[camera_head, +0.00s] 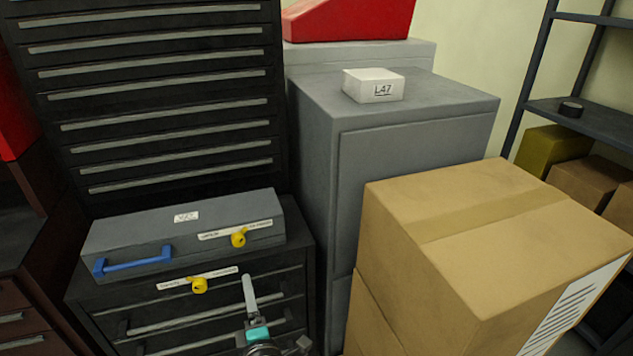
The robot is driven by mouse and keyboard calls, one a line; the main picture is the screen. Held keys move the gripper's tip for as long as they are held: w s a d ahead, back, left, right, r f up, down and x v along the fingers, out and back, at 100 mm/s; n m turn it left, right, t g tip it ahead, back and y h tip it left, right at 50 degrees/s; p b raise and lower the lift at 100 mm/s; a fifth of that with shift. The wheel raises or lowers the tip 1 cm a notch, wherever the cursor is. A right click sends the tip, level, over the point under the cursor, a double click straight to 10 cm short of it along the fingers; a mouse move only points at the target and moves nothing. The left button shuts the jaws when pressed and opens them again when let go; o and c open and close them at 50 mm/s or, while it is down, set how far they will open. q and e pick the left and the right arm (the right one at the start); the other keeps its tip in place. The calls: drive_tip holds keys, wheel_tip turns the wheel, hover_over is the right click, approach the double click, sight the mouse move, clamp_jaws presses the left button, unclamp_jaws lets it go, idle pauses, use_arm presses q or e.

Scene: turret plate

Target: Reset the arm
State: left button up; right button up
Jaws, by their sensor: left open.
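My left gripper (272,315) is at the bottom edge of the head view, right of centre of the black drawer cabinet's front. It is open, with one pale finger pointing up and a teal part at its base. Nothing shows between the fingers. It appears in front of the drawers, below and right of the yellow knobs; its distance from them is hard to tell. My right gripper is not in view.
A grey case (140,239) with a blue handle (133,260) lies on the drawer cabinet (95,310). Yellow knobs (238,237) (199,285) stick out. A grey cabinet (400,125) carries a white box (373,85). Stacked cardboard boxes (480,240) block the right.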

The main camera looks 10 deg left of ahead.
use_arm(q)
drive_tip(key=s+d+f+m+g+h, duration=0.3)
drive_tip(key=s+d+f+m+h, duration=0.2)
drive_tip(key=s+f+m, duration=0.5)
drive_tip(key=s+d+f+m+g+h, duration=0.4)
drive_tip(key=f+m, duration=0.3)
drive_tip(key=f, duration=0.7)
drive_tip(key=s+a+f+m+g, duration=0.1)
drive_tip(key=s+f+m+g, duration=0.1)
drive_tip(key=s, duration=0.7)
drive_tip(key=s+a+f+m+g, duration=0.2)
drive_tip(key=s+f+m+g, duration=0.1)
drive_tip(key=s, duration=0.7)
drive_tip(key=s+a+f+m+g, duration=0.1)
drive_tip(key=s+f+m, duration=0.3)
drive_tip(key=s, duration=0.5)
drive_tip(key=shift+s+a+f+g, duration=0.15)
drive_tip(key=shift+f+g, duration=0.7)
drive_tip(key=shift+g, duration=0.05)
